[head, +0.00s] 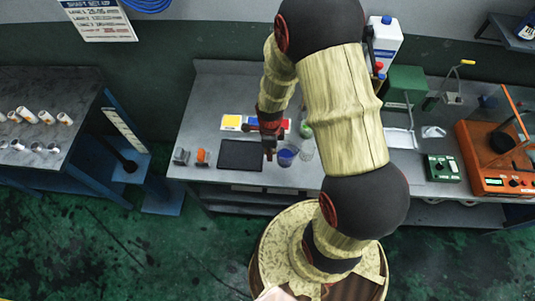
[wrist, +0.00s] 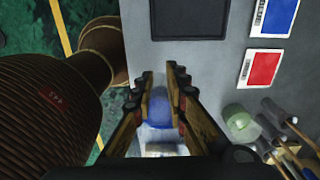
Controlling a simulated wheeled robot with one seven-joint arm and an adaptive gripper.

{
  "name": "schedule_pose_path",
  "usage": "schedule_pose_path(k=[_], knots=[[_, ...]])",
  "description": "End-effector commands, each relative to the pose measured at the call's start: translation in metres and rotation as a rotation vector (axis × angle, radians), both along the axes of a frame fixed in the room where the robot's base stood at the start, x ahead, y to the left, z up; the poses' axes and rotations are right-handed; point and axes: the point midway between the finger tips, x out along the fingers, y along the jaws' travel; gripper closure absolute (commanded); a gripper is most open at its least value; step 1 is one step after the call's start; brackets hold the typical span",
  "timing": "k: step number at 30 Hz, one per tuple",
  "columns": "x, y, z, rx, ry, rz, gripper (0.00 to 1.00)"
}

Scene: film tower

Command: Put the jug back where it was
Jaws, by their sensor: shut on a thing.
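The jug (head: 286,157) looks like a small clear vessel with blue in it, near the front edge of the grey bench, right of the dark flat tray. In the wrist view the jug (wrist: 158,112) shows between and beyond my fingers, partly hidden by them. My gripper (head: 269,151) points down at the jug's left side. In the wrist view my gripper (wrist: 162,82) has its fingers closed in on the jug, with a narrow gap between the tips. I cannot tell whether the jug touches the bench.
A dark flat tray (head: 241,155) lies left of the jug. Yellow, blue and red cards (head: 232,122) lie behind it. A greenish vessel (wrist: 240,122) and several tools stand close by on the right. Orange and grey small items (head: 202,157) sit at the bench's left end.

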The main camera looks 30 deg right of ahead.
Motion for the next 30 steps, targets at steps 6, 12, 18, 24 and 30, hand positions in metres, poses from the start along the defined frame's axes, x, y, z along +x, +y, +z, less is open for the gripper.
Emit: schedule_pose_path(k=[6,12,18,24,30], knots=[[0.022,-0.006,-0.033,0.001,0.005,-0.001,1.0],[0.033,-0.008,-0.044,0.001,0.003,-0.001,1.0],[0.039,-0.01,-0.053,0.001,0.004,-0.001,1.0],[0.038,-0.01,-0.078,0.001,0.004,-0.001,1.0],[0.039,-0.01,-0.081,0.0,0.002,-0.001,1.0]])
